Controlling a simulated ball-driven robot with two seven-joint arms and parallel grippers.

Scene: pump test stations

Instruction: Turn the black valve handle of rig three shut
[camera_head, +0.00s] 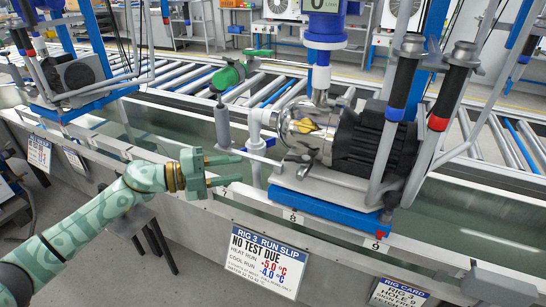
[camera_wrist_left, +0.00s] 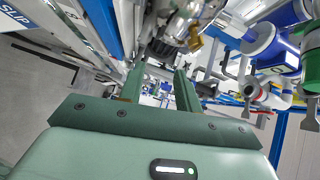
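Rig three's pump (camera_head: 303,130), with its black finned motor (camera_head: 362,140), sits on a blue base behind the slip (camera_head: 264,262) reading "RIG 3 RUN SLIP, NO TEST DUE". Left of the pump, a dark grey upright cylinder (camera_head: 222,126) stands below a green fitting (camera_head: 228,77). I cannot tell if it is the valve handle. Black grips with a blue band (camera_head: 402,85) and a red band (camera_head: 448,98) stand at the right. My left gripper (camera_head: 238,170) is open and empty, left of the pump and nearer me. The wrist view shows its two parted fingers (camera_wrist_left: 163,95). My right gripper is not in view.
A metal trough edge (camera_head: 130,150) runs along the front of the rigs. A roller conveyor (camera_head: 185,80) lies behind. Another pump (camera_head: 75,72) stands at the left. A rig card (camera_head: 400,294) hangs at the lower right. Pipes and hoses crowd the right side.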

